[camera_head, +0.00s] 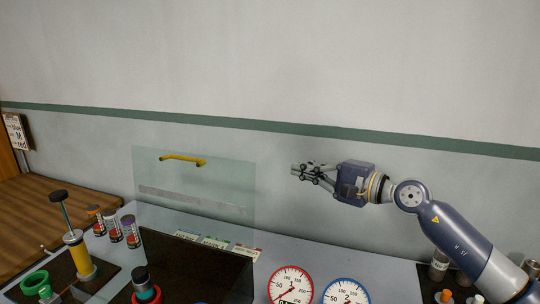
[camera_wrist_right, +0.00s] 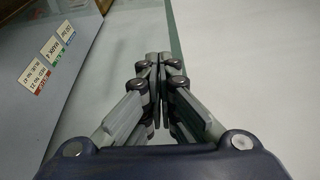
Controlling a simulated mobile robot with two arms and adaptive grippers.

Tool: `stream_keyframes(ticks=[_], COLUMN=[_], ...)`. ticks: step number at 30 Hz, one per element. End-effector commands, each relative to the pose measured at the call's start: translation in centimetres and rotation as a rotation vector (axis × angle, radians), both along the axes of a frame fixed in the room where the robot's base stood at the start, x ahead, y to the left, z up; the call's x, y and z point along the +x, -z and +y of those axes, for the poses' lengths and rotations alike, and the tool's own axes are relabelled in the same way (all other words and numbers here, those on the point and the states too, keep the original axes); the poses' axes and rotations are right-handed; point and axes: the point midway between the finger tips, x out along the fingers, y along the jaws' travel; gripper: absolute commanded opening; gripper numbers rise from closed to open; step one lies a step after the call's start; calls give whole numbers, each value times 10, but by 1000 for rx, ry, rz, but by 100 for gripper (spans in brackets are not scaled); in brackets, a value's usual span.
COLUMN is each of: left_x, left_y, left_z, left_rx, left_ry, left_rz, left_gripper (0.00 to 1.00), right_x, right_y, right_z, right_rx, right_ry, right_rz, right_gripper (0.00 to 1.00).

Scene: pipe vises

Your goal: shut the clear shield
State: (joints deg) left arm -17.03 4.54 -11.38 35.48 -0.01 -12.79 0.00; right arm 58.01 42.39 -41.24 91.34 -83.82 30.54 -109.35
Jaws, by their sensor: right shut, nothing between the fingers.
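The clear shield (camera_head: 215,174) stands raised and upright at the centre left of the head view, with a yellow handle (camera_head: 183,159) near its top and a grey strip across its lower part. My right gripper (camera_head: 297,170) is to the right of the shield, at about handle height in the picture, apart from the handle. Its fingers are shut with nothing between them, as the right wrist view (camera_wrist_right: 160,58) also shows. My left gripper is not in view.
Below the shield are a dark panel (camera_head: 195,268) and coloured label cards (camera_head: 215,242). A red gauge (camera_head: 290,285) and a blue gauge (camera_head: 346,292) are at the front. A yellow plunger (camera_head: 80,255) and several small canisters (camera_head: 113,228) stand left.

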Motion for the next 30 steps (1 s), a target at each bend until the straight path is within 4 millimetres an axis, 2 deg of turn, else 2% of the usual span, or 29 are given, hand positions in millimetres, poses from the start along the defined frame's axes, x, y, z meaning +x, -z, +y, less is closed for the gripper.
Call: stream_keyframes(ticks=[2, 6, 21, 30], left_x=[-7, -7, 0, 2], left_y=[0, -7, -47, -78], left_z=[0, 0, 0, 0], left_rx=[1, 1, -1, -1], left_ry=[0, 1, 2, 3], left_rz=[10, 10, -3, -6], left_gripper=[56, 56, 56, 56], right_x=[0, 7, 66, 39], right_y=[-2, -4, 0, -4], right_z=[1, 9, 78, 86], right_rx=[-13, -15, -13, -16], right_ry=[-1, -1, -2, -1], right_rz=[-10, -13, -10, -11], right_gripper=[0, 0, 0, 0])
